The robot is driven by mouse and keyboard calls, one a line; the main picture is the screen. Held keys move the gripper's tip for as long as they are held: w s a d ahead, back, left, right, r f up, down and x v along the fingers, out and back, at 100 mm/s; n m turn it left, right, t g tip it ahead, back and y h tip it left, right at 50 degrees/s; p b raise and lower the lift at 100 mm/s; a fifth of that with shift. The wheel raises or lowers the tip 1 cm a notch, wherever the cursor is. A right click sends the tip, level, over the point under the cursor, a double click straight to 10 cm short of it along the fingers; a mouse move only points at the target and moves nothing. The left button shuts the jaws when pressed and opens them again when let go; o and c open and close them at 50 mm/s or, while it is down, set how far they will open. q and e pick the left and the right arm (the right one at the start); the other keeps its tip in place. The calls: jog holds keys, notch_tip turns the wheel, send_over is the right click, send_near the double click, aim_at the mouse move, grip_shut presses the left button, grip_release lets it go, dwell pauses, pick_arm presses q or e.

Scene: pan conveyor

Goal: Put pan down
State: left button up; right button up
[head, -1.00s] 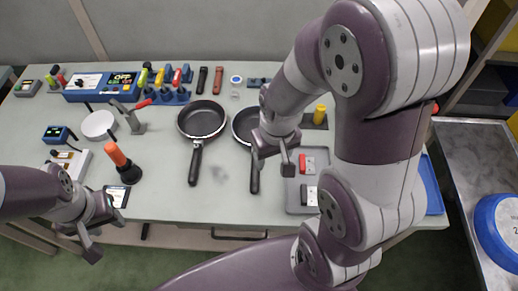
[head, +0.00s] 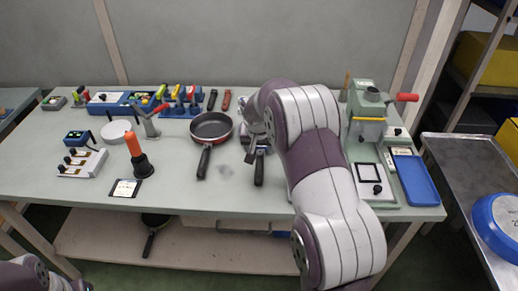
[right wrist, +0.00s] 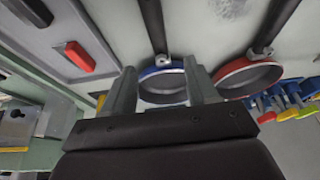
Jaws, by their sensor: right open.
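A dark frying pan with a red outside (head: 211,128) lies on the table, its black handle pointing to the front. It also shows in the right wrist view (right wrist: 250,78). A second pan, with a blue outside (right wrist: 163,90), appears between my right fingers in the right wrist view. In the head view its body is mostly hidden by my right gripper (head: 254,147), and its handle (head: 259,170) points to the front. My right gripper is open; whether it touches this pan I cannot tell. My left arm is at the bottom left, with its fingertips out of frame.
Another pan (head: 155,220) lies on the lower shelf. An orange-handled tool (head: 138,155) stands upright left of the red pan. A green machine (head: 370,115) and a blue tray (head: 415,178) are at the right. The front middle of the table is clear.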

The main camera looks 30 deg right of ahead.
aim_at(260, 161)
jog(key=shift+x, duration=1.05)
jog(key=shift+s+a+f, duration=0.1)
jog(key=shift+s+f, duration=0.05)
jog(key=shift+f, duration=0.45)
jog(key=x, duration=0.5)
jog(key=shift+s+f+p, duration=0.1)
jog(key=shift+s+p, duration=0.15)
jog(key=shift+p, duration=0.05)
jog(key=shift+s+a, duration=0.1)
jog(key=shift+a, duration=0.05)
grip_shut()
